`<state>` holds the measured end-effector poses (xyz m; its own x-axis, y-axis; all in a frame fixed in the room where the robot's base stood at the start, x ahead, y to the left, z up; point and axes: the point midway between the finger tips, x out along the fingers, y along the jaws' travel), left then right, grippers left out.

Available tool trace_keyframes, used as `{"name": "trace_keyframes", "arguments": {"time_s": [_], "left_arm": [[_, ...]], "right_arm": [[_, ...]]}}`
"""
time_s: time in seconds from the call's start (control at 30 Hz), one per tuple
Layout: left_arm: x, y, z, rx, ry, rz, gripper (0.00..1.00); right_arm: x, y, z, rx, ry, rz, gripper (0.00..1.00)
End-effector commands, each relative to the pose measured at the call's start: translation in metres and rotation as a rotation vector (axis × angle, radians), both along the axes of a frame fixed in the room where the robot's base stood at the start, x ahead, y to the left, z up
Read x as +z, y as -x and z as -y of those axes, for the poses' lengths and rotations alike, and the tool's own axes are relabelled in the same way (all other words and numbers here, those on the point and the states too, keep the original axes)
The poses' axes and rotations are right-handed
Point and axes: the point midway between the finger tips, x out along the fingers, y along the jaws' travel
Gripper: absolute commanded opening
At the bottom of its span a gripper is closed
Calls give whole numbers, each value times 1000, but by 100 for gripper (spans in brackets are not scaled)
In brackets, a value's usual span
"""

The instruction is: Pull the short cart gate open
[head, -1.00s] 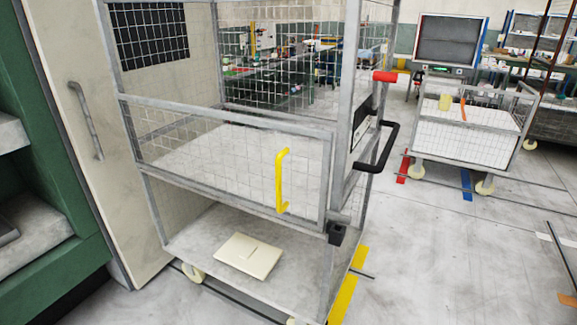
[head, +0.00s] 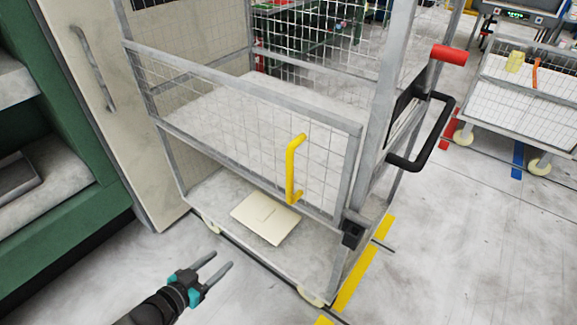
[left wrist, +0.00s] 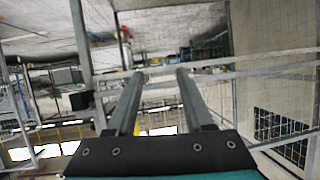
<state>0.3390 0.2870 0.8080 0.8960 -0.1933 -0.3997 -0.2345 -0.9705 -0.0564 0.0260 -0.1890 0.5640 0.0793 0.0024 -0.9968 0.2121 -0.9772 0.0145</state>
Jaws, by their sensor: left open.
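The short cart gate (head: 235,125) is a grey-framed mesh panel across the front of the tall wire cart, and it looks shut. Its yellow handle (head: 292,168) stands upright near the gate's right end. My left gripper (head: 222,266) is open and empty, low in front of the cart, to the left of and below the handle and apart from it. In the left wrist view the two fingers (left wrist: 158,85) are spread with nothing between them, with blurred mesh and rails beyond. My right gripper is not in view.
A cream flat piece (head: 265,217) lies on the cart's lower deck. A black push handle (head: 432,140) and a red grip (head: 449,54) stick out at the cart's right. A beige door (head: 95,120) stands left. A second cart (head: 520,100) is at the back right. The floor in front is clear.

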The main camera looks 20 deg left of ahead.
Motion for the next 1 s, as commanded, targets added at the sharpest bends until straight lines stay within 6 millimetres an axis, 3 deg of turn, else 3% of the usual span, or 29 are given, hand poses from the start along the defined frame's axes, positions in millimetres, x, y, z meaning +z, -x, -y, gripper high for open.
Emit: {"name": "trace_keyframes", "arguments": {"time_s": [0.03,0.1,0.2,0.3,0.4,0.57,1.0], "left_arm": [[45,-15,7,-58,31,86,52],[92,-26,21,-128,82,181,52],[143,-32,39,-217,143,276,52],[175,-33,52,-279,185,331,52],[190,-33,59,-310,207,358,52],[193,-42,66,-318,213,366,52],[193,-96,98,-316,210,366,52]], "right_arm": [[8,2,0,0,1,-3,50],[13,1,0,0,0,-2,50],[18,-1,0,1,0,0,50],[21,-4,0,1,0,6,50],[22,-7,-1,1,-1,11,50],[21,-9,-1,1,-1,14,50],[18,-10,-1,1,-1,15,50]]}}
